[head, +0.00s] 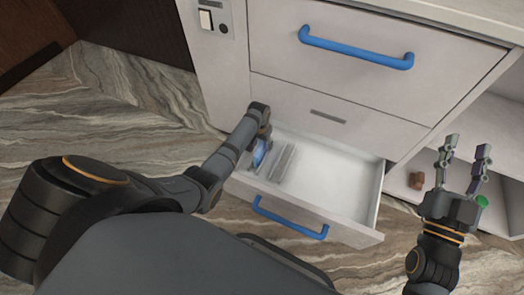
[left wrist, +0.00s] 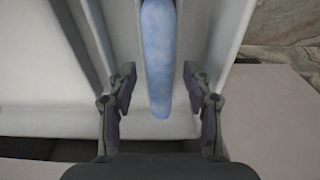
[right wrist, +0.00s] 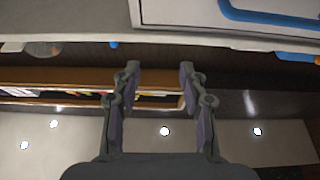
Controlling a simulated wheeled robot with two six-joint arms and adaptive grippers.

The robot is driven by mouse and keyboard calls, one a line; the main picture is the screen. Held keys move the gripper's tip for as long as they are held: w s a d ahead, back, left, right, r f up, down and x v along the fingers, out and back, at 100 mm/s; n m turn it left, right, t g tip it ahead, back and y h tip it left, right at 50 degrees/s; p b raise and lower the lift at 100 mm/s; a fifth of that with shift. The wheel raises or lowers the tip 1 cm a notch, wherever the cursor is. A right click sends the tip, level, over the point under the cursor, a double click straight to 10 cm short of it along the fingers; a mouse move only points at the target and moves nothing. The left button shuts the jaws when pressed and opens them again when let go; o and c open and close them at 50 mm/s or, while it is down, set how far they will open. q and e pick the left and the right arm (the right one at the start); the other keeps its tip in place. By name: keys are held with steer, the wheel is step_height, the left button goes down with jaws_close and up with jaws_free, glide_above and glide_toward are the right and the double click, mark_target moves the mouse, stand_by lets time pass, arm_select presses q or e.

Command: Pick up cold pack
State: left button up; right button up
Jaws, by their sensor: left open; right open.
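The blue cold pack (head: 261,152) stands on edge in a narrow slot at the left end of the open lower drawer (head: 345,187). In the left wrist view the cold pack (left wrist: 158,55) is a slim blue shape between pale dividers. My left gripper (head: 262,130) reaches down into the drawer at the pack. In its wrist view the open fingers (left wrist: 158,90) stand on either side of the pack's near end, with gaps to it. My right gripper (head: 465,165) is open and empty, to the right of the drawer; its fingers also show in the right wrist view (right wrist: 158,85).
Pale dividers (head: 284,163) stand beside the pack; the drawer's right part is empty. The drawer has a blue handle (head: 289,218). A closed drawer with a blue handle (head: 356,48) is above. A small brown object (head: 416,181) sits in the open shelf at right.

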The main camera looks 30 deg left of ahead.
arm_select(q)
steer(key=shift+f, duration=0.15)
arm_select(e)
steer(key=shift+s+r+t, duration=0.25)
steer(key=shift+r+t, duration=0.25)
steer(key=shift+r, duration=0.45)
arm_select(q)
steer(key=shift+c, duration=0.3)
jaws_close()
